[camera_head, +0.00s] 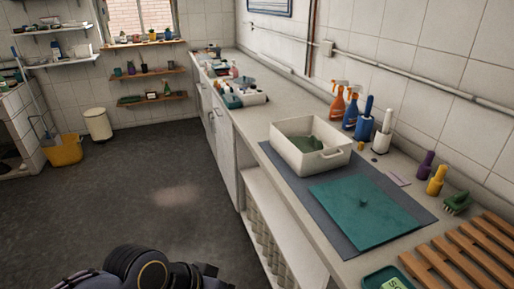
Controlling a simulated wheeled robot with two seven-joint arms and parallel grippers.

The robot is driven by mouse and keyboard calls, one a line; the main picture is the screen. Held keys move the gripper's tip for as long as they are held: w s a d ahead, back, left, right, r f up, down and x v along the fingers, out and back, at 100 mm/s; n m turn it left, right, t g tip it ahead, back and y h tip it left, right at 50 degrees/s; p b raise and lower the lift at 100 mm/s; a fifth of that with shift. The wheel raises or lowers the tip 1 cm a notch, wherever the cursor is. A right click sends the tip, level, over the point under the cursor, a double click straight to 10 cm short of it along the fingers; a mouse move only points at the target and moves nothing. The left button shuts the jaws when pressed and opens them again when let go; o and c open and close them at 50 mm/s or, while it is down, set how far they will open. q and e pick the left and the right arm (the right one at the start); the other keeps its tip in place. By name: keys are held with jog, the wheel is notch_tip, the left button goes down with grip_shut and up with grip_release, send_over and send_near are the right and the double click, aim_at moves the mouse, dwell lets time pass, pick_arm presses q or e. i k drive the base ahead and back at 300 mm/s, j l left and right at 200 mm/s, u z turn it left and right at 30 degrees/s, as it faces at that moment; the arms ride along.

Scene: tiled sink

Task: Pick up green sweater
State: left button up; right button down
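A flat teal-green cloth (362,214), roughly square, lies spread on a dark grey mat (285,166) on the counter at the right, with a small peak near its middle. It may be the green sweater, but I cannot tell for sure. A darker green item (306,142) lies inside the white basin (312,158) behind the cloth; its lower part is hidden by the basin wall. Neither gripper shows in the head view. Only a black rounded part of my own body shows at the bottom edge, left of the counter.
Orange and blue spray bottles, a blue brush (365,122), purple (426,165) and yellow (437,181) bottles and a green brush (456,203) line the wall. A wooden slatted rack (462,254) and green tray (372,281) stand at front right. The floor left of the counter is clear.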

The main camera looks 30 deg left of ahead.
aim_at(305, 145)
jog(key=u, duration=0.55)
jog(key=j+z, duration=0.1)
jog(key=z, duration=0.35)
jog(key=i+j+z, duration=0.35)
jog(key=j, duration=0.25)
jog(key=j+z, duration=0.2)
jog(key=j, duration=0.15)
jog(key=i+j+z, duration=0.15)
jog(key=j, duration=0.2)
jog(key=i+j, duration=0.15)
jog(key=j, duration=0.25)
jog(key=i+j, duration=0.15)
jog(key=j, duration=0.25)
jog(key=i+j+z, duration=0.1)
jog(key=j, duration=0.25)
jog(key=i+j, duration=0.2)
jog(key=j, duration=0.2)
jog(key=i+j, duration=0.1)
jog(key=j, duration=0.3)
jog(key=i+j, duration=0.15)
jog(key=j, duration=0.25)
jog(key=i+j+z, duration=0.1)
jog(key=j, duration=0.3)
jog(key=i+j, duration=0.15)
jog(key=j, duration=0.3)
